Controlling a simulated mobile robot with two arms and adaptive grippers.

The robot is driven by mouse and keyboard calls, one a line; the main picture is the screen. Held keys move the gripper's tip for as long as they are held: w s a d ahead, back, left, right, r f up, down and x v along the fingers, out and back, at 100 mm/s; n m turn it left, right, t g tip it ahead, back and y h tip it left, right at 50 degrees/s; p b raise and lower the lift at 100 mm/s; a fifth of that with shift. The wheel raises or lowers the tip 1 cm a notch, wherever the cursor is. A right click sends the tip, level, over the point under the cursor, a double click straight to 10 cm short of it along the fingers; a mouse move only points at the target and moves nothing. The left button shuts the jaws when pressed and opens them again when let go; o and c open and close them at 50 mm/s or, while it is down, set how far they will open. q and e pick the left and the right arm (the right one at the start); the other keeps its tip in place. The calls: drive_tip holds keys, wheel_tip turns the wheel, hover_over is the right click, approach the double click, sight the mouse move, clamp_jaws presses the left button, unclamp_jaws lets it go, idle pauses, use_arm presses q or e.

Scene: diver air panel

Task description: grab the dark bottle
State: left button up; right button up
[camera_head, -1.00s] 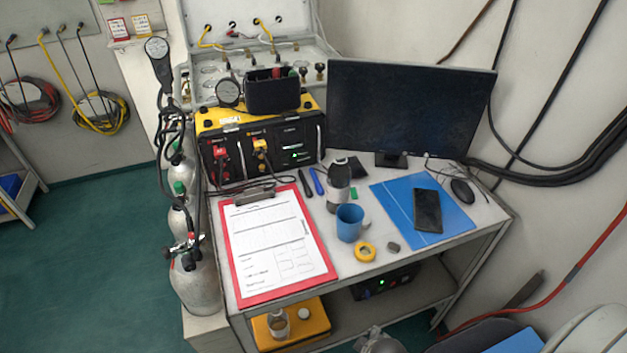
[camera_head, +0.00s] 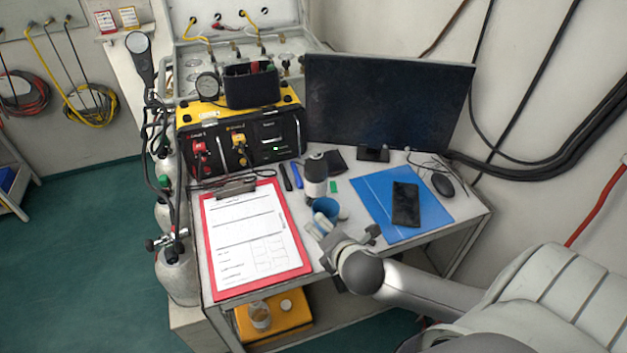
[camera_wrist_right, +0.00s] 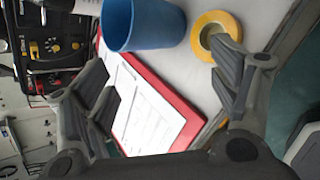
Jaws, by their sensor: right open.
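The dark bottle (camera_head: 316,178) stands upright on the desk, with a black top and a pale band. It is behind the blue cup (camera_head: 326,210), which partly hides its lower end. My right gripper (camera_head: 342,232) is open and empty at the desk's front edge, in front of the cup and apart from the bottle. In the right wrist view the open fingers (camera_wrist_right: 165,90) show with the blue cup (camera_wrist_right: 145,25) beyond them; I cannot clearly make out the bottle there. My left gripper is not in view.
A red clipboard (camera_head: 205,245) lies left of the gripper. A yellow tape roll (camera_wrist_right: 203,40) lies beside the cup. A blue folder (camera_head: 375,190) with a phone (camera_head: 405,203) lies to the right. A monitor (camera_head: 388,100) and a yellow-black panel box (camera_head: 240,140) stand behind.

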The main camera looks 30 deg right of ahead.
sight(322, 177)
drive_tip(key=w+d+r+n+t, duration=0.1)
drive_tip(key=w+d+n, duration=0.1)
drive_tip(key=w+n, duration=0.2)
drive_tip(key=w+d+r+n+t, duration=0.1)
drive_tip(key=w+d+r+n, duration=0.1)
drive_tip(key=w+n, duration=0.2)
drive_tip(key=w+d+r+n+t+p, duration=0.1)
drive_tip(key=w+d+n, duration=0.2)
drive_tip(key=w+n, duration=0.1)
drive_tip(key=shift+d+r, duration=0.1)
drive_tip(key=shift+r, duration=0.25)
drive_tip(key=shift+w+t, duration=0.3)
drive_tip(key=shift+w, duration=0.1)
drive_tip(key=shift+a+p+x, duration=0.1)
drive_tip(key=shift+p+x, duration=0.25)
drive_tip(key=shift+x, duration=0.85)
drive_tip(key=shift+a+p+x, duration=0.15)
drive_tip(key=shift+p+x, duration=0.15)
drive_tip(key=shift+x, duration=0.9)
drive_tip(key=c, duration=1.3)
drive_tip(key=shift+r, duration=0.1)
drive_tip(key=shift+c, duration=1.1)
